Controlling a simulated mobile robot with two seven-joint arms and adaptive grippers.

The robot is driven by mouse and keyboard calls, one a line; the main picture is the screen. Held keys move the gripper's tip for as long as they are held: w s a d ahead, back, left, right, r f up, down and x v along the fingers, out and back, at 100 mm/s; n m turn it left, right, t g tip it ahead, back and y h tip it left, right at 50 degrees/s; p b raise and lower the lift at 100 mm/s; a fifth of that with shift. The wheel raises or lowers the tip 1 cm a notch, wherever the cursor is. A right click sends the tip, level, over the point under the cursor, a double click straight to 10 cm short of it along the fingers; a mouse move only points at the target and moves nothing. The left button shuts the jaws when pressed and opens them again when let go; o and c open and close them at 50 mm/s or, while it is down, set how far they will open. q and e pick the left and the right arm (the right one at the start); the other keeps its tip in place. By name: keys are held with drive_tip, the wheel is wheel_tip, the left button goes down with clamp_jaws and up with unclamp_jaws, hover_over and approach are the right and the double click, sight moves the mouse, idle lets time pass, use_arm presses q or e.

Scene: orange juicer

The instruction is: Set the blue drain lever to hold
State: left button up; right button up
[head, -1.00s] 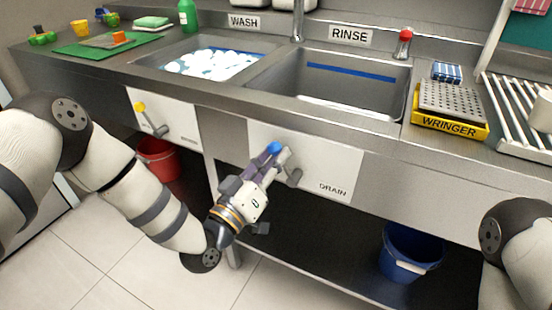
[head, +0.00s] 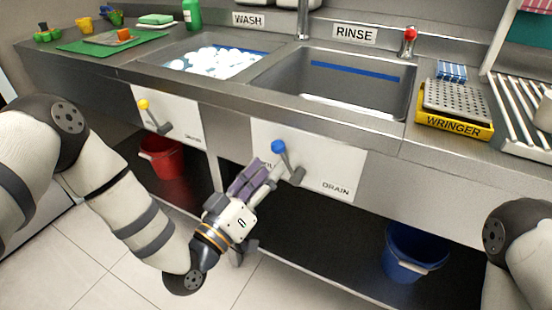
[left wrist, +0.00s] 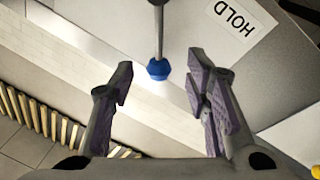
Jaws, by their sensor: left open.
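The blue drain lever (head: 278,147) has a blue ball on a grey shaft. It is on the white DRAIN panel (head: 334,170) below the rinse basin, tilted up and to the left from its pivot. My left gripper (head: 268,169) is open and empty, just below and left of the ball. In the left wrist view, the blue ball (left wrist: 158,69) lies between the two spread fingertips, apart from both. The HOLD label (left wrist: 240,17) shows at the upper right there. In the head view the gripper hides part of the panel's left side. My right gripper is out of view.
A yellow-knobbed lever (head: 144,105) is on the panel to the left. A red bucket (head: 163,158) and a blue bucket (head: 407,250) are below the counter. The rinse basin (head: 340,90) is above the drain panel. A yellow wringer (head: 455,119) stands at right.

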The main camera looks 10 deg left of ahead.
use_arm(q)
drive_tip(key=v, duration=0.7)
drive_tip(key=shift+s+a, duration=0.15)
drive_tip(key=shift+s, duration=0.1)
drive_tip(key=shift+f, duration=0.15)
drive_tip(key=s+f+m+g+y+p, duration=0.2)
drive_tip(key=s+f+g+y+p, duration=0.15)
drive_tip(key=s+f+g, duration=1.05)
drive_tip(key=s+a+f+g+y, duration=0.1)
drive_tip(key=s+a+g+y, duration=0.1)
drive_tip(key=s, duration=0.9)
drive_tip(key=s+a+f+n+g+y, duration=0.1)
drive_tip(key=s+a+g, duration=0.4)
drive_tip(key=s, duration=0.7)
drive_tip(key=a+y, duration=0.1)
drive_tip(key=a, duration=0.1)
drive_tip(key=shift+s+a+f+y+p, duration=0.15)
drive_tip(key=shift+a+f+y+p, duration=0.15)
drive_tip(key=shift+f+y, duration=0.05)
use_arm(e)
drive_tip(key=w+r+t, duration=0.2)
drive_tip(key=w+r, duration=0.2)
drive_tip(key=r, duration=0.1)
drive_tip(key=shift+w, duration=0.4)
